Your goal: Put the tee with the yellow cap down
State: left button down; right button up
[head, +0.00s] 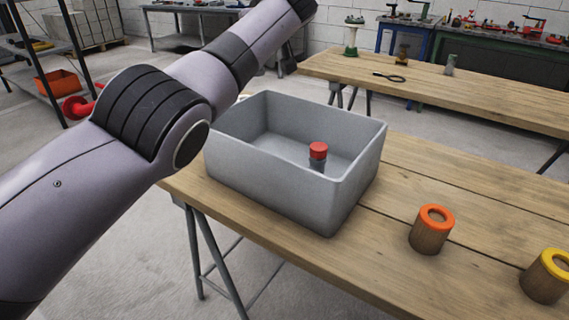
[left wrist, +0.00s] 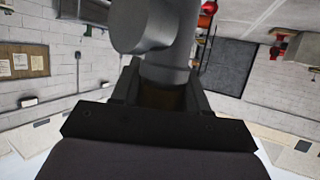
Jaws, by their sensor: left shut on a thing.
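My left arm crosses the head view from the left and runs out at the top edge, so its gripper is not seen there. In the left wrist view my left gripper (left wrist: 165,92) is shut on a grey pipe tee (left wrist: 168,45), which has a wide round branch to the left. No yellow cap shows on it in this view. In the head view a wooden cylinder with a yellow ring on top (head: 546,275) stands at the table's right. My right gripper is in neither view.
A grey open bin (head: 275,190) stands on the wooden table (head: 400,170), with a red-capped grey piece (head: 318,157) inside. A wooden cylinder with an orange ring (head: 432,229) stands right of the bin. Another bench (head: 450,88) behind holds several small items. The near table has bare wood around the cylinders.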

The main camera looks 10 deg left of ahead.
pick_arm(q)
jog(key=shift+w, duration=0.15)
notch_tip(320, 180, down, 6)
jog(key=b, duration=0.3)
jog(key=shift+f, duration=0.15)
notch_tip(320, 180, down, 13)
jog(key=shift+f+b, duration=0.2)
jog(key=shift+b, duration=0.1)
